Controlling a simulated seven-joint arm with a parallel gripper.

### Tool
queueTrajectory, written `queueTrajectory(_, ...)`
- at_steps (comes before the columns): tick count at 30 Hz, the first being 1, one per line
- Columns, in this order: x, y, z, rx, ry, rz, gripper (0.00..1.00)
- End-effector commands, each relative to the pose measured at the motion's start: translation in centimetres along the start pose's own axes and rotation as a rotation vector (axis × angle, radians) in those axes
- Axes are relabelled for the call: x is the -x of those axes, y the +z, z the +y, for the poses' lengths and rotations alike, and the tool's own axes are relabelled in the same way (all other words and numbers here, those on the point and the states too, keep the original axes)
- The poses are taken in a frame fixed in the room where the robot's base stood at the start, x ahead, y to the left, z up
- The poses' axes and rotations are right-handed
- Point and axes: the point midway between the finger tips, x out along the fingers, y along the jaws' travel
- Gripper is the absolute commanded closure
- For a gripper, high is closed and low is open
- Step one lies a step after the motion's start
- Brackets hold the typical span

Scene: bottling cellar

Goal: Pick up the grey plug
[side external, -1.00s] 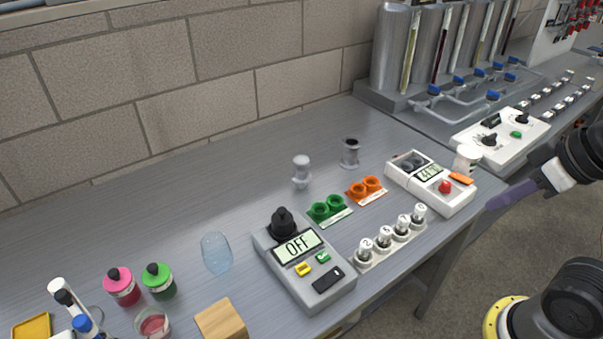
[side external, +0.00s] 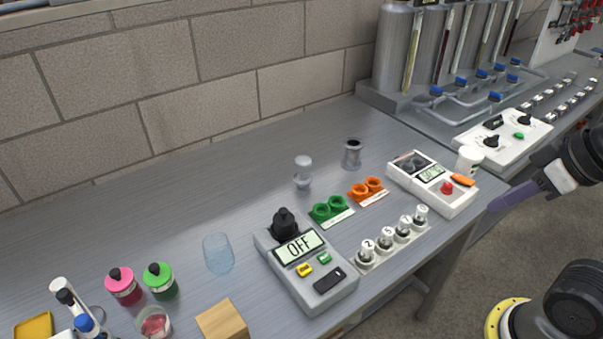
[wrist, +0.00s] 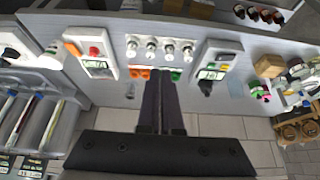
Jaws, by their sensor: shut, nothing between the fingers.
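A pale grey plug (side external: 303,172) with a rounded knob top stands upright on the bench in the side external view, behind the green double ring holder (side external: 331,210). A grey cylinder with a dark open top (side external: 352,154) stands to its right. My gripper (side external: 493,207) is at the right, beyond the bench's right edge, well apart from the plug. Its purple-grey fingers are together and empty. In the wrist view the closed fingers (wrist: 163,78) point towards the bench; I cannot make out the plug there, and the fingers cover part of the bench.
An orange double ring holder (side external: 367,191), a white meter (side external: 432,183), a row of numbered white-topped pieces (side external: 393,238) and a grey device reading OFF (side external: 306,262) stand nearby. A clear blue glass (side external: 218,253) is left. The bench behind the plug is clear.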

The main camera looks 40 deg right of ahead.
Motion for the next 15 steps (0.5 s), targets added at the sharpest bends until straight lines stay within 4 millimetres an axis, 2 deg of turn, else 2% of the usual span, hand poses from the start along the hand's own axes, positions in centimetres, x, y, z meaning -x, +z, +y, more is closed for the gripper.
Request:
queueTrajectory(1, 0.0, 0.0, 0.0, 0.0, 0.0, 0.0, 0.87)
queueTrajectory(2, 0.0, 0.0, 0.0, 0.0, 0.0, 0.0, 0.82)
queueTrajectory(13, 0.0, 0.0, 0.0, 0.0, 0.0, 0.0, 0.15)
queueTrajectory(14, 0.0, 0.0, 0.0, 0.0, 0.0, 0.0, 0.11)
queueTrajectory(15, 0.0, 0.0, 0.0, 0.0, 0.0, 0.0, 0.11)
